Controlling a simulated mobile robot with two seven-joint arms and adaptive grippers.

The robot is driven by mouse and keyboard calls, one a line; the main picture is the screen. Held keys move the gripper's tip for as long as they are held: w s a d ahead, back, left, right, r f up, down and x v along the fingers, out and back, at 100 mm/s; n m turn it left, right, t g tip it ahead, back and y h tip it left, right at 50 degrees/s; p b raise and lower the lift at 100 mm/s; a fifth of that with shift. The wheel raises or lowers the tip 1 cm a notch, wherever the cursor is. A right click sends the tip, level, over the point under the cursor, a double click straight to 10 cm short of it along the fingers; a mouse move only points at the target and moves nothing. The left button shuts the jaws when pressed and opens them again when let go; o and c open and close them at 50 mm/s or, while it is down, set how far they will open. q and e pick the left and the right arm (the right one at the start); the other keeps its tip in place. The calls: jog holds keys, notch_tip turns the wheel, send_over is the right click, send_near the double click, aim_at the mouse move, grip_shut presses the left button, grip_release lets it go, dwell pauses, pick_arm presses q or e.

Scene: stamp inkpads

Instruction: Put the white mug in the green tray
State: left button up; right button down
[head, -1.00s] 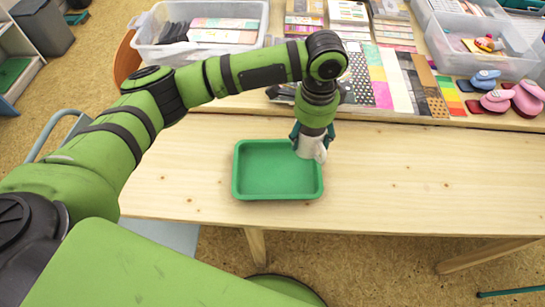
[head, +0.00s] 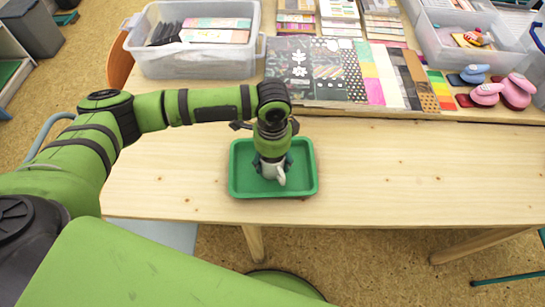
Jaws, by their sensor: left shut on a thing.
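The white mug (head: 270,171) is in the head view, over the middle of the green tray (head: 241,187). Its handle points to the lower right. My left gripper (head: 272,164) is shut on the mug from above, and its fingers and wrist hide the upper part of the mug. I cannot tell whether the mug's base touches the tray floor. The green tray lies on the wooden table, with its rim visible all round except where my wrist covers the far edge. My right gripper is not in view.
The wooden table (head: 420,175) is clear to the right of the tray. Behind stand a clear plastic bin (head: 195,60), patterned paper sheets (head: 330,70), and pink and blue punches (head: 487,93). Another clear bin (head: 470,60) is at the back right.

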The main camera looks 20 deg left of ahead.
pick_arm(q)
jog(key=o, duration=1.4)
jog(key=shift+f, duration=0.1)
notch_tip(320, 180, up, 12)
jog(key=shift+r, duration=0.2)
jog(key=shift+f, duration=0.1)
